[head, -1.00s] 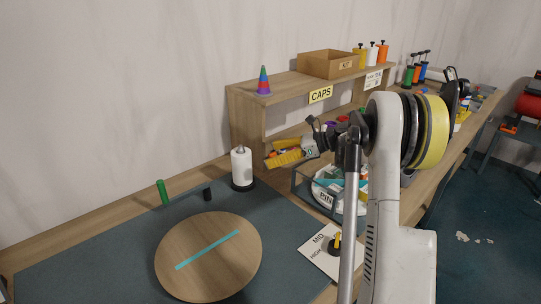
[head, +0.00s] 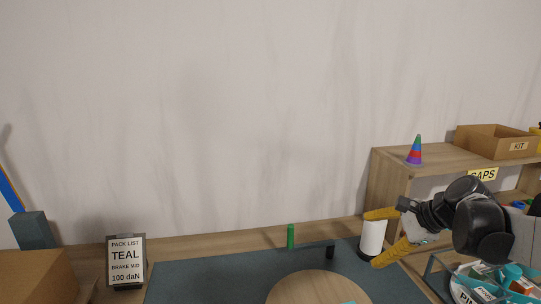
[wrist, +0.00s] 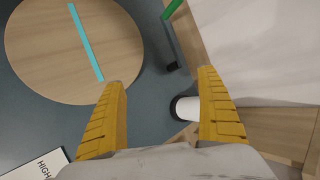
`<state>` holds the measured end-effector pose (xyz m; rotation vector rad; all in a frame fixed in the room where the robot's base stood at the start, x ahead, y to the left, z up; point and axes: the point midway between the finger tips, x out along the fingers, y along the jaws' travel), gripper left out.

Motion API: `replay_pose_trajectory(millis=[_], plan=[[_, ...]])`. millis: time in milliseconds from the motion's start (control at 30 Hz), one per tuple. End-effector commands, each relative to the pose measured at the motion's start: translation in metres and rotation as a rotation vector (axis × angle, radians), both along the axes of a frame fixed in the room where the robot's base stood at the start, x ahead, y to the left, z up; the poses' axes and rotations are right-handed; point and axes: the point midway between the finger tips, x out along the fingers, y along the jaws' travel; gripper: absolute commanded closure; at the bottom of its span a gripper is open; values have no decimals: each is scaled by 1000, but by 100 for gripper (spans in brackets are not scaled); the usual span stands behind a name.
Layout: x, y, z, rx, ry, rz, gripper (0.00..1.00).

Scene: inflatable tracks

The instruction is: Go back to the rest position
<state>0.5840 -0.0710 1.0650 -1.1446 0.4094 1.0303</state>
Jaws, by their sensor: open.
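My gripper (head: 378,238) has yellow ribbed fingers and is at the right of the head view, in front of the white roll on its stand (head: 372,236). The round wooden disc (wrist: 70,48) with a teal strip (wrist: 85,42) lies beyond the left finger. The white roll (wrist: 187,108) is partly hidden behind the right finger.
A wooden shelf (head: 385,180) with a striped cone (head: 415,150) and a KIT box (head: 492,141) stands at the right. A bin (head: 440,276) is below it. A green post (head: 291,236) and a pack list sign (head: 126,262) stand along the back. The blue-grey mat (head: 215,285) has free room.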

Motion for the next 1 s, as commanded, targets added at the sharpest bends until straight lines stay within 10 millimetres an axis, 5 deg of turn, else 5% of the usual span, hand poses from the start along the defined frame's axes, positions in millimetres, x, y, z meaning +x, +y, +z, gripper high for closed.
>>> replay_pose_trajectory(millis=[300, 600, 800, 1000], plan=[[-107, 59, -2, -525, -172, 432, 14], [-194, 74, -25, -995, -328, 875, 14], [-219, 72, -37, -1175, -387, 1053, 14], [-223, 72, -40, -1211, -397, 1088, 14]])
